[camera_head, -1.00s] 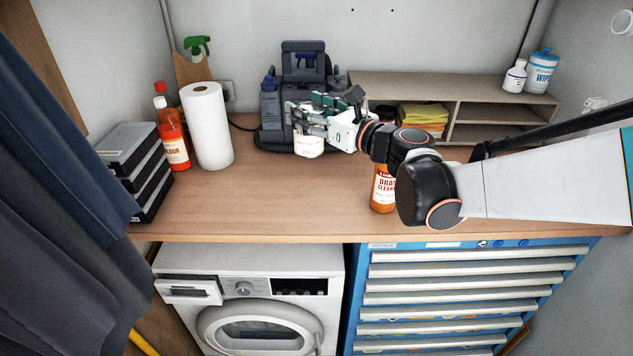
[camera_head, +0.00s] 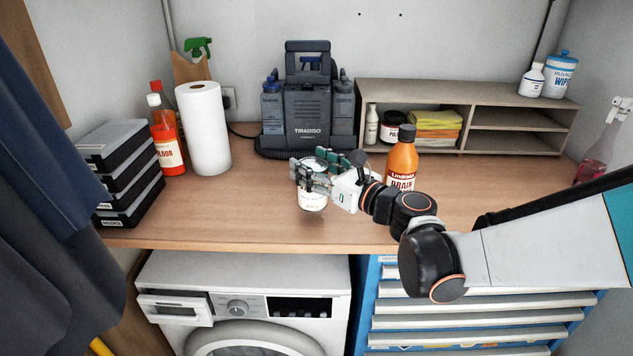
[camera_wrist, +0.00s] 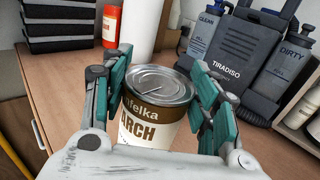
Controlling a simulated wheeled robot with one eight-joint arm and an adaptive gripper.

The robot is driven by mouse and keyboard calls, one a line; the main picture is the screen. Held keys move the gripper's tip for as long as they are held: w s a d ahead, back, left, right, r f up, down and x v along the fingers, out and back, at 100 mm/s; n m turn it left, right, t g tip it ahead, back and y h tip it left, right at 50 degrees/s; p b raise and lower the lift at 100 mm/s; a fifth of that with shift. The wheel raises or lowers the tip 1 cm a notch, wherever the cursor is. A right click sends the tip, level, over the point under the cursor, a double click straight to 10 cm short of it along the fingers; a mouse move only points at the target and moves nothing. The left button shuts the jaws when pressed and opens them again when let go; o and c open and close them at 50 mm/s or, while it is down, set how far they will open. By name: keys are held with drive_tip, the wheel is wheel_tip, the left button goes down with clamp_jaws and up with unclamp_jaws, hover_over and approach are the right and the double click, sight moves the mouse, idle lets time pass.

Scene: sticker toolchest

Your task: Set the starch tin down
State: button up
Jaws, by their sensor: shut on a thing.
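The starch tin (camera_wrist: 152,120) is a cream tin with a brown band, a metal lid and lettering ending in "ARCH" in the wrist view. In the head view the tin (camera_head: 312,199) is near the front middle of the wooden worktop (camera_head: 240,215). My gripper (camera_wrist: 160,90) has a teal-padded finger on each side of the tin and is shut on it. My gripper (camera_head: 318,176) also shows in the head view. The tin looks upright. Its base is at or just above the worktop; I cannot tell whether it touches.
An orange drain cleaner bottle (camera_head: 401,163) stands right of my gripper. The dark Tiradiso machine (camera_head: 307,115) is behind it. A paper roll (camera_head: 204,135), red bottles (camera_head: 168,140) and stacked black cases (camera_head: 122,170) stand left. Worktop left of the tin is clear.

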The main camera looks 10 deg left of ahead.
wheel_tip(320, 180, down, 4)
drive_tip(key=shift+r+b, duration=0.2)
drive_tip(key=shift+b, duration=0.85)
drive_tip(key=shift+r, duration=0.1)
drive_tip(key=o, duration=1.3)
drive_tip(key=shift+s+d, duration=0.1)
drive_tip(key=shift+d, duration=0.15)
drive_tip(key=p+v, duration=0.2)
drive_tip(key=v, duration=0.9)
drive_tip(key=shift+s+d+p, duration=0.1)
drive_tip(key=shift+d+p, duration=0.1)
drive_tip(key=shift+p, duration=0.1)
